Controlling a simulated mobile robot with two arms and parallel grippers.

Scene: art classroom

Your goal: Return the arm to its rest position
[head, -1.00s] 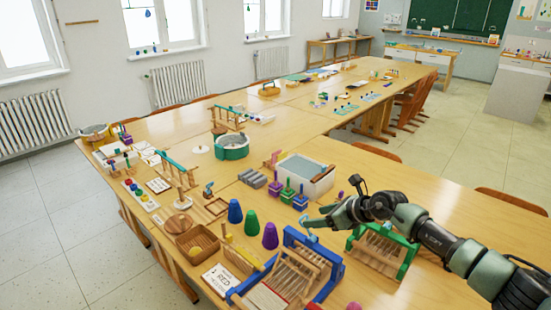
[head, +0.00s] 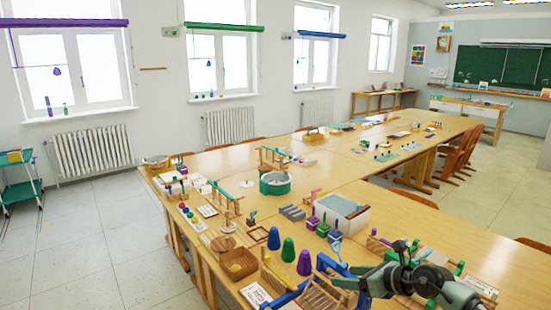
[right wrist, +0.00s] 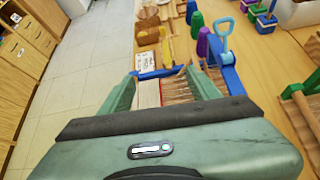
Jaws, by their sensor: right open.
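My right arm comes in at the lower right of the head view. Its gripper (head: 352,284) is over the near part of the table (head: 440,228). In the right wrist view the two green fingers (right wrist: 160,88) stand apart, with a blue-framed wooden rack (right wrist: 178,92) visible beyond and between them. I see nothing held. My left gripper is in neither view.
Blue (head: 274,239), green (head: 288,250) and purple (head: 304,263) cones stand left of the gripper. A white bin (head: 342,211) and small coloured blocks are behind it. Another rack is partly hidden by my arm. The tabletop to the right is mostly clear.

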